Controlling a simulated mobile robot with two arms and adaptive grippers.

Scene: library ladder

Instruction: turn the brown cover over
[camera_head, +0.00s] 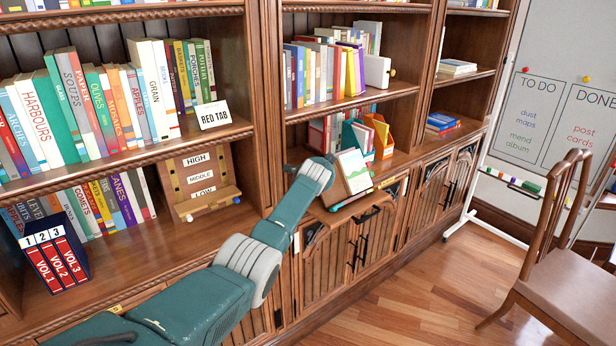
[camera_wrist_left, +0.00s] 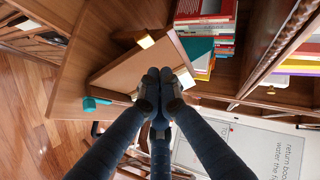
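The brown cover (camera_wrist_left: 138,68) with yellow corners stands tilted up in the left wrist view. In the head view, a pale, green-edged leaf (camera_head: 354,171) stands raised on the lower shelf ledge, and a brown edge shows at its left. My left gripper's fingers (camera_wrist_left: 160,80) are drawn together at the cover's near edge. The cover's face spreads behind both fingers, and I see no part of it clearly between them. In the head view my left arm reaches this spot, but its fingertips are hidden. My right gripper is in neither view.
Books and an orange holder (camera_head: 382,137) stand just behind the raised leaf. A level board (camera_head: 206,182) and three red volumes (camera_head: 58,262) sit on the shelf at the left. A chair (camera_head: 560,260) stands at the right, with clear floor before the cabinet.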

